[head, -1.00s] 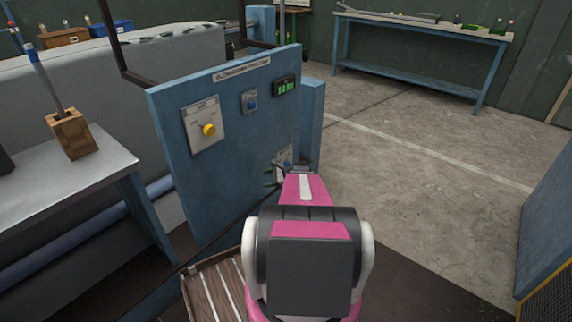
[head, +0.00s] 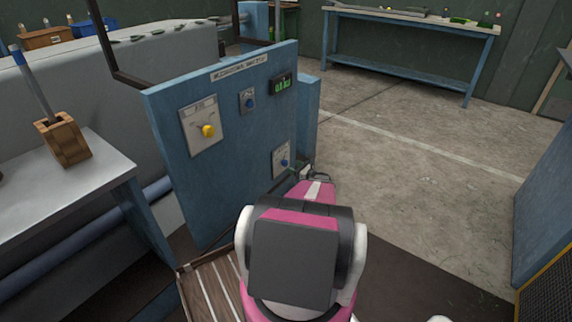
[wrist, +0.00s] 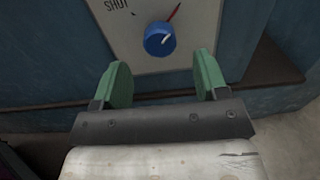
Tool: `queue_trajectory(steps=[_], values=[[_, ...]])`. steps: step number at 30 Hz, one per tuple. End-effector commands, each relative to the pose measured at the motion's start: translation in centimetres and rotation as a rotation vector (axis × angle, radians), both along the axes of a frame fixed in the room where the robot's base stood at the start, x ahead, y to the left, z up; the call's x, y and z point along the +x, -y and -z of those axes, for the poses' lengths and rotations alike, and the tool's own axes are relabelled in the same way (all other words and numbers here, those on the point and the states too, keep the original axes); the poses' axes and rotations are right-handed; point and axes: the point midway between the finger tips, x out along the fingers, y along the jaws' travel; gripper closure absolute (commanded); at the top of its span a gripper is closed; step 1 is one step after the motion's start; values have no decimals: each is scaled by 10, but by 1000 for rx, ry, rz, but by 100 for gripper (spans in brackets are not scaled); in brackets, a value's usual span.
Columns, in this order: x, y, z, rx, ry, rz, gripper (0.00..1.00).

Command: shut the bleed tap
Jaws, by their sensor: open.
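The bleed tap (wrist: 159,39) is a round blue knob with a white pointer mark, on a pale plate (wrist: 125,44) that reads "SHUT" at its upper left. A red line sits at the knob's upper right, and the white mark points up and right. The tap also shows in the head view (head: 284,162), low on the blue panel (head: 235,150). My gripper (wrist: 162,80) is open and empty, its green fingers apart just below the knob in the wrist view, one to each side. They do not appear to touch it. In the head view my arm hides much of the gripper.
The panel also carries a yellow knob (head: 208,131), another blue knob (head: 249,102) and a green-lit display (head: 281,85). A grey table (head: 75,180) with a wooden block (head: 63,139) stands at left. Open floor (head: 410,170) lies to the right.

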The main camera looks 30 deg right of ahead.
Motion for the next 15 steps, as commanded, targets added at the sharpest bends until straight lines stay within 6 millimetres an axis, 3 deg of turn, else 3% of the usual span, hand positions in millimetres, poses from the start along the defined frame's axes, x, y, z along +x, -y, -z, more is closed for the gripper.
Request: queue_trajectory(steps=[6,15], values=[[35,-15,1,-1,-1,-2,33],[54,-23,0,-1,-1,0,33]])
